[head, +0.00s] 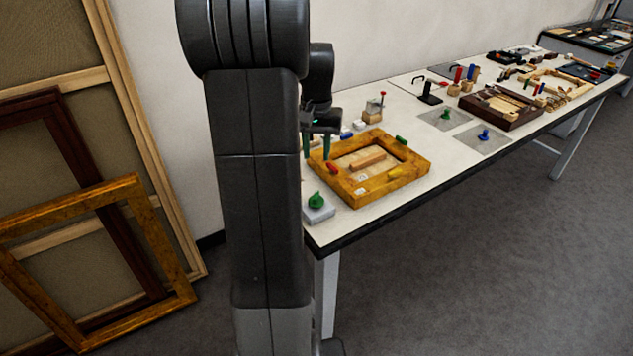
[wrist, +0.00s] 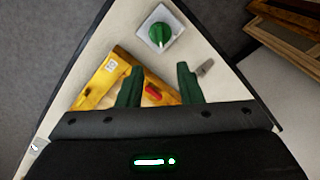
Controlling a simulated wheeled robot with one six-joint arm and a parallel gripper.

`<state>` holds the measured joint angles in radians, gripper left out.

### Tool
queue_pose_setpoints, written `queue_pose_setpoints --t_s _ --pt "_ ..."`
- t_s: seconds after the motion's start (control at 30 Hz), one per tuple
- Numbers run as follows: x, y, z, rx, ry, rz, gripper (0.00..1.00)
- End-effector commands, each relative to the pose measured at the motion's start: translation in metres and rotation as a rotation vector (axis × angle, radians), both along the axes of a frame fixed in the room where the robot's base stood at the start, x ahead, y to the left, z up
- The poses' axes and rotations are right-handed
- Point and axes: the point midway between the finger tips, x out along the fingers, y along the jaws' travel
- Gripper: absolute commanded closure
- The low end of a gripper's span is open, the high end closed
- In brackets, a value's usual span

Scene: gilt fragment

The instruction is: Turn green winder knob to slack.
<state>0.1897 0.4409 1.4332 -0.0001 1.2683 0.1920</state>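The green winder knob (head: 317,200) sits on a pale square base (head: 321,214) at the near left corner of the table. In the wrist view the knob (wrist: 160,34) shows from above as a round green top with a paler bar across it, on its square base (wrist: 177,22). My gripper (head: 318,154) is above the table, behind the knob, over the left edge of the gilt frame. In the wrist view its two green fingers (wrist: 159,71) are spread apart with nothing between their tips, and the knob lies beyond them, apart from them.
A grey tapered piece (wrist: 205,67) is right of my fingers. Mats and a dark tray (head: 505,122) are farther right.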

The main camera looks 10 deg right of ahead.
Motion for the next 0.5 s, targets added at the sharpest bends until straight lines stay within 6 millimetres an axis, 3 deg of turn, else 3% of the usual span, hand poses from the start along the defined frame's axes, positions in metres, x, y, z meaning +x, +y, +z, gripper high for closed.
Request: queue_pose_setpoints --t_s 0.5 --pt "-0.002 0.001 -0.101 0.001 0.004 0.002 0.67"
